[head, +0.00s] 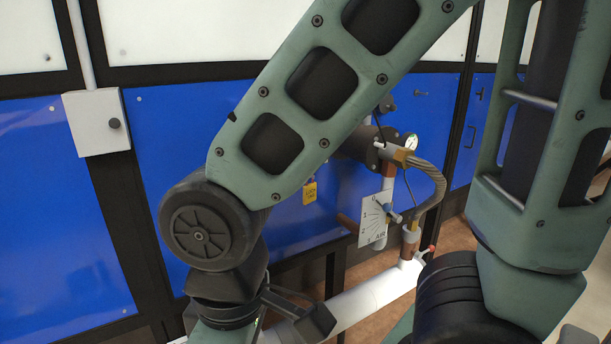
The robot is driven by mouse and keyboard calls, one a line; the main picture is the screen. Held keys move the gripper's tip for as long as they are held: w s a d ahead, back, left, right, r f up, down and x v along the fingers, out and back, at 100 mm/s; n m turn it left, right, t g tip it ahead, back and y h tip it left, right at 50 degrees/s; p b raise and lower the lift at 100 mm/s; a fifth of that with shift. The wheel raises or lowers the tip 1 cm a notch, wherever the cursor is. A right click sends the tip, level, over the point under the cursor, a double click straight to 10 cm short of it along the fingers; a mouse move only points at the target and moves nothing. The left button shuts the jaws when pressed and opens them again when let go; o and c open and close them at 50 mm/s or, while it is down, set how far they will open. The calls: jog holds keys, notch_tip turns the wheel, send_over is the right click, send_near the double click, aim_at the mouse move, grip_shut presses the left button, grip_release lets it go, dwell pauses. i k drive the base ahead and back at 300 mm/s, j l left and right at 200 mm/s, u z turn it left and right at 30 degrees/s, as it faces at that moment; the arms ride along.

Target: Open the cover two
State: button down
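No part in the head view is clearly marked as cover two. A pale grey box (97,122) with a round black knob is fixed to the wall at the upper left, and its front looks shut. My arm crosses the middle of the view and hides part of the wall and pipes. My gripper (300,311) is partly visible at the bottom centre, below the black wrist joint. Dark finger-like parts show there, but their opening is unclear. The gripper is well below and to the right of the grey box.
Blue panels (62,210) in black frames form the wall. Right of centre are a pressure gauge (411,142), a braided hose (432,188), a white dial plate (373,219) and a yellow tag (309,192). A thick white pipe (368,292) runs low near my gripper, above brown floor.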

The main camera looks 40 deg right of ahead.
aim_at(387, 105)
jog(key=z, duration=1.6)
jog(key=i+u, duration=0.5)
